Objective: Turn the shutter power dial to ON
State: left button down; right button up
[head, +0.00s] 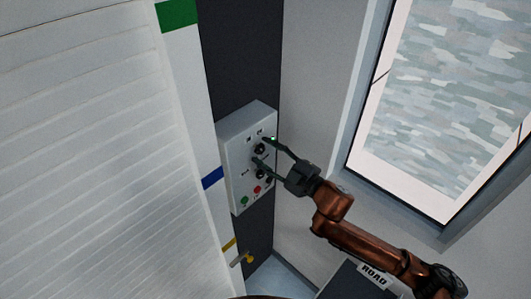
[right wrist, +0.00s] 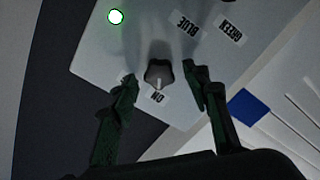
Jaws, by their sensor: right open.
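The shutter power dial (right wrist: 159,72) is a dark grey knob on a pale control box (head: 237,160). Its white mark is on the side facing the printed ON label (right wrist: 157,98), which reads upside down in the right wrist view. My right gripper (right wrist: 160,76) is open, with one dark green finger on each side of the knob. Gaps show between the fingers and the knob. In the head view the right gripper (head: 262,150) reaches the box from the right, and its fingers partly cover the controls. My left gripper is not in view.
A lit lamp (right wrist: 115,16) and BLUE and GREEN labels (right wrist: 208,28) are on the panel. Red (head: 257,190) and green (head: 244,200) buttons are low on the box. A white slatted shutter (head: 90,150) stands left, a window (head: 440,90) right.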

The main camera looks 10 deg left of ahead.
jog(key=shift+d, duration=0.1)
jog(key=v, duration=1.1)
jog(key=shift+s+d, duration=0.3)
